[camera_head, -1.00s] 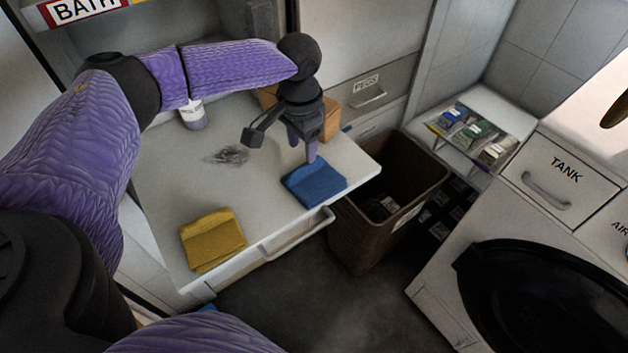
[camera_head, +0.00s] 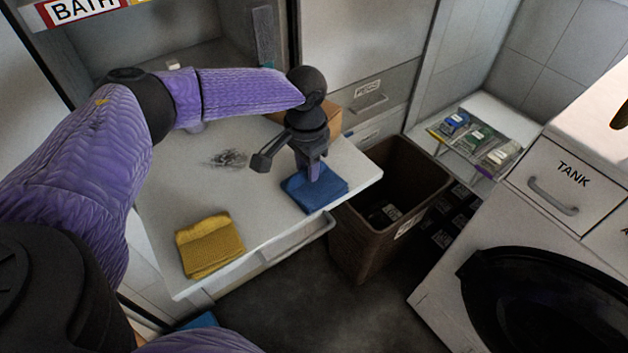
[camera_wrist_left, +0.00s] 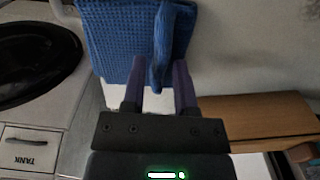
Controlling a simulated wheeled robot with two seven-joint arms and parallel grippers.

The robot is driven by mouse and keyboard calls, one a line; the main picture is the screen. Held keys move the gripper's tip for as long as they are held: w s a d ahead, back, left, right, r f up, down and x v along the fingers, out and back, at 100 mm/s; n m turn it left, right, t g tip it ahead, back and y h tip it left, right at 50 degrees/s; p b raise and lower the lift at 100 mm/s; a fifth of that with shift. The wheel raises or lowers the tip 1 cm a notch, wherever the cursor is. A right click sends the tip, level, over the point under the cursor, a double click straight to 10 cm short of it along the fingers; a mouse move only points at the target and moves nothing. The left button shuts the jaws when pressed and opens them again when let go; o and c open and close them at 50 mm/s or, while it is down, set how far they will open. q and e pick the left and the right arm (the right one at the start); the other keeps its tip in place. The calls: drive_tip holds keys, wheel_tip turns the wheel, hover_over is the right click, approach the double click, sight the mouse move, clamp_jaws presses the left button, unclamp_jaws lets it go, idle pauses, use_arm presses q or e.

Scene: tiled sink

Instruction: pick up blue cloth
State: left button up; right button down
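The blue cloth (camera_head: 322,193) lies folded on the white counter near its right front corner. In the left wrist view the cloth (camera_wrist_left: 110,32) fills the top middle, and a raised fold of it stands between my fingers. My left gripper (camera_head: 314,174) points down at the cloth, its fingertips at the cloth's upper part. In the wrist view the gripper (camera_wrist_left: 160,75) is open, with a finger on each side of the fold and gaps visible. My right gripper is not in view.
A folded yellow cloth (camera_head: 210,246) lies at the counter's (camera_head: 185,205) front left. A scribble-like dark patch (camera_head: 229,159) is near the middle. A wooden box (camera_head: 334,122) stands behind my gripper. A brown bin (camera_head: 352,237) is right of the counter; a rack of packets (camera_head: 475,138) is beyond.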

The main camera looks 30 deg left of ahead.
use_arm(q)
clamp_jaws()
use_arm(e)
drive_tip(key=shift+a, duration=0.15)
